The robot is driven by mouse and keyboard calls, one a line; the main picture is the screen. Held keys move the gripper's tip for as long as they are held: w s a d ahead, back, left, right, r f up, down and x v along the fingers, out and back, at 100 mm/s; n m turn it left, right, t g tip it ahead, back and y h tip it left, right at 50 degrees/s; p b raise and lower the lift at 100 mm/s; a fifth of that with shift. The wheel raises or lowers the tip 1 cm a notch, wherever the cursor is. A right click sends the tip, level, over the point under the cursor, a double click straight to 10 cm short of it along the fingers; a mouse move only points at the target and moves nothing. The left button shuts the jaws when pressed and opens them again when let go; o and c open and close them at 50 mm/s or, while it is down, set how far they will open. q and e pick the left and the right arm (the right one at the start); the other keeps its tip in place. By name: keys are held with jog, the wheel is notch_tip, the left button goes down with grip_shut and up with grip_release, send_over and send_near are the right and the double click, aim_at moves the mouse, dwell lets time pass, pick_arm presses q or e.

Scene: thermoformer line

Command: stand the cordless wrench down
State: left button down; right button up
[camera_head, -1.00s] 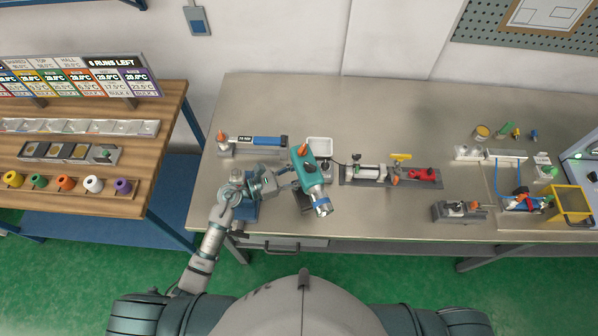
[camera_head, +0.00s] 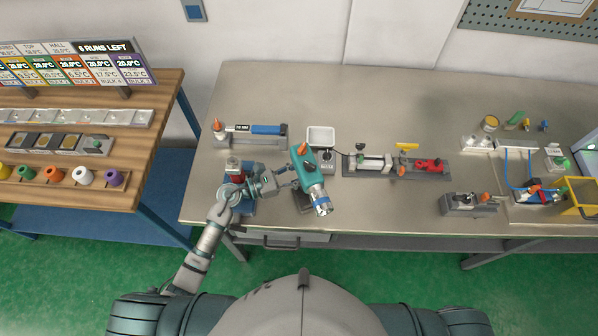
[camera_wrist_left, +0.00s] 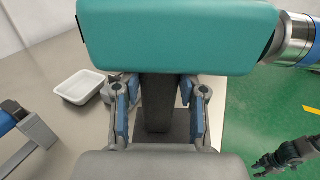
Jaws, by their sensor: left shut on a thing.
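The cordless wrench (camera_head: 304,162) has a teal body, an orange mark on top and a silver and blue nose pointing toward the table's front edge. My left gripper (camera_head: 291,178) is shut on its dark grey handle, below the body. In the left wrist view the teal body (camera_wrist_left: 180,38) spans the top, and the handle (camera_wrist_left: 157,105) runs down between the two blue-padded fingers. The wrench looks about upright. I cannot tell whether its base touches the table. My right gripper (camera_wrist_left: 285,157) shows only in the left wrist view, above the floor, fingers apart and empty.
A white tray (camera_head: 321,136) lies just behind the wrench. A fixture with a blue bar (camera_head: 256,130) is at back left, and a clamp fixture (camera_head: 430,167) to the right. A red and blue device (camera_head: 236,172) stands by my left wrist. Bare tabletop (camera_head: 385,205) lies right of the wrench.

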pick_arm(q)
jog(key=shift+f, duration=0.15)
dwell(0.7)
jog(key=c, duration=0.6)
grip_release()
jog(key=shift+f, duration=0.15)
jog(key=shift+s+a, duration=0.1)
jog(key=v, duration=1.1)
jog(key=shift+s+a, duration=0.1)
jog(key=shift+a, duration=0.3)
